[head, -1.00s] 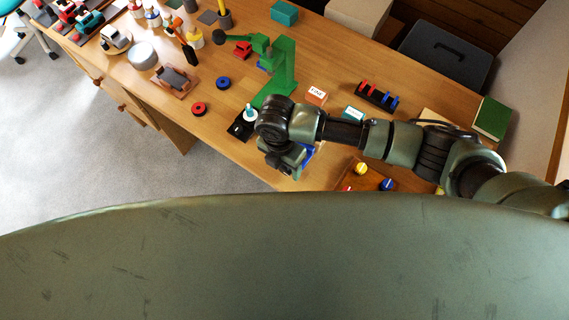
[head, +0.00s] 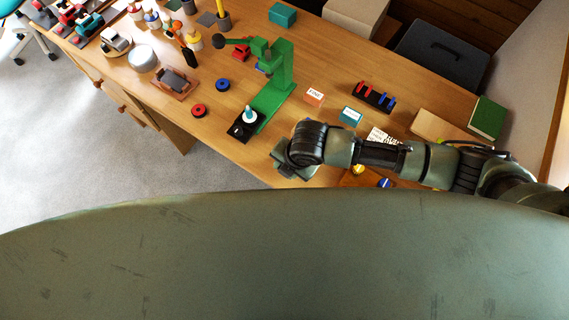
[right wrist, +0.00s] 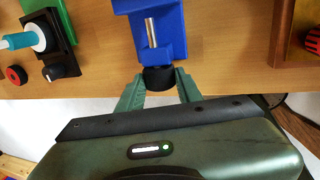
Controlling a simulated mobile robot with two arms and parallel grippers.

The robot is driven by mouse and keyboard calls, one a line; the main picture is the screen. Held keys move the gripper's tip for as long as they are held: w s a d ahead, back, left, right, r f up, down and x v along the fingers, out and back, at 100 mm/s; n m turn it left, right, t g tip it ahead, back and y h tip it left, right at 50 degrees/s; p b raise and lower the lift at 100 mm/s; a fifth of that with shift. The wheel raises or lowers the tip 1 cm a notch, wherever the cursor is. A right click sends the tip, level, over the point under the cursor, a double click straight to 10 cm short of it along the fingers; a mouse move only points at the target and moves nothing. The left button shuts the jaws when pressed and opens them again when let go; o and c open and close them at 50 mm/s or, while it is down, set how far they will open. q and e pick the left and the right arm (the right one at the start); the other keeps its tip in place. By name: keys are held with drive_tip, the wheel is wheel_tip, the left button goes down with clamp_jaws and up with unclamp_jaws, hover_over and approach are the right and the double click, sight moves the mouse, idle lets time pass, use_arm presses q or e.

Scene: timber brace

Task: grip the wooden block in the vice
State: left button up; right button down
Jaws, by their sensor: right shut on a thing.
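The blue vice (right wrist: 155,35) sits at the table edge in the right wrist view, with a bare metal screw running along its middle. A round black knob (right wrist: 159,78) is at the near end of the screw. My right gripper (right wrist: 159,86) has its two green fingers on either side of this knob and is shut on it. In the head view my right arm covers the vice, and the fingertips are hidden. I cannot make out the wooden block in the vice in either view. My left gripper is not in view.
A teal box (head: 350,116), a white-topped orange box (head: 314,95) and a rack of red and blue pieces (head: 374,97) lie behind the arm.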

drive_tip(key=shift+s+d+f+t+y+b, duration=0.1)
drive_tip(key=shift+t+y+b, duration=0.1)
drive_tip(key=shift+t+y, duration=0.35)
drive_tip(key=shift+s+d+t+y+b, duration=0.15)
drive_tip(key=shift+t+y, duration=0.2)
drive_tip(key=shift+y, duration=0.3)
drive_tip(key=shift+w+a, duration=0.1)
drive_tip(key=c, duration=0.9)
unclamp_jaws()
drive_tip(key=shift+c, duration=0.2)
drive_tip(key=v, duration=0.8)
drive_tip(key=shift+b, duration=0.35)
